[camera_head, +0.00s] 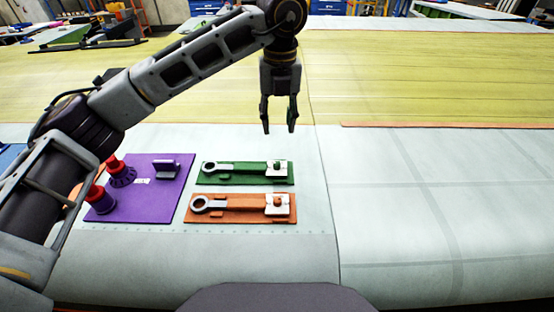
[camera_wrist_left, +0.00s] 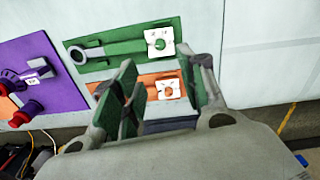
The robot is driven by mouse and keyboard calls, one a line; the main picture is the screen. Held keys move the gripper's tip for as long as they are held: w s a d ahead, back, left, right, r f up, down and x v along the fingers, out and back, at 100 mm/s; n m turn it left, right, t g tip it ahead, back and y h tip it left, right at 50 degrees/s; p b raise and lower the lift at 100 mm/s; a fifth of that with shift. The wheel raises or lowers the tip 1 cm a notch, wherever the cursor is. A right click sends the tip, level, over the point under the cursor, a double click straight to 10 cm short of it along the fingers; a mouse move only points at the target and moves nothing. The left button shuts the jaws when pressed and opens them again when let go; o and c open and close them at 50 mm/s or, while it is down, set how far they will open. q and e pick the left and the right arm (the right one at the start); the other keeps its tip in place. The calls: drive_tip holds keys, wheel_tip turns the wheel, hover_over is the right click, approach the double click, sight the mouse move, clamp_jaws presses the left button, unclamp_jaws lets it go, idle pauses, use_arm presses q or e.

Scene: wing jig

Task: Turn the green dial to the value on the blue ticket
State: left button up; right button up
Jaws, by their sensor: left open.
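The green board (camera_head: 232,180) lies on the pale wing surface with a grey wrench-like lever along it. At its right end a small green knob (camera_head: 278,167), which may be the green dial, sits on a white plate. It also shows in the left wrist view (camera_wrist_left: 159,44). Any value marks are too small to read. I cannot make out a blue ticket in either view. My left gripper (camera_head: 279,127) is open and empty, pointing down above and beyond the green board, apart from it. My right gripper is not in view.
An orange board (camera_head: 230,215) with a similar lever lies just nearer than the green one. A purple board (camera_head: 165,195) with red-topped knobs (camera_head: 121,172) and an upright purple block (camera_head: 166,168) lies to the left, partly behind my left arm. The wing surface at right is clear.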

sight(277, 163)
use_arm(q)
drive_tip(key=shift+f, duration=0.15)
drive_tip(key=shift+a+f+p, duration=0.15)
drive_tip(key=shift+f+p, duration=1.2)
drive_tip(key=shift+f, duration=5.4)
drive_tip(key=shift+c, duration=0.5)
clamp_jaws()
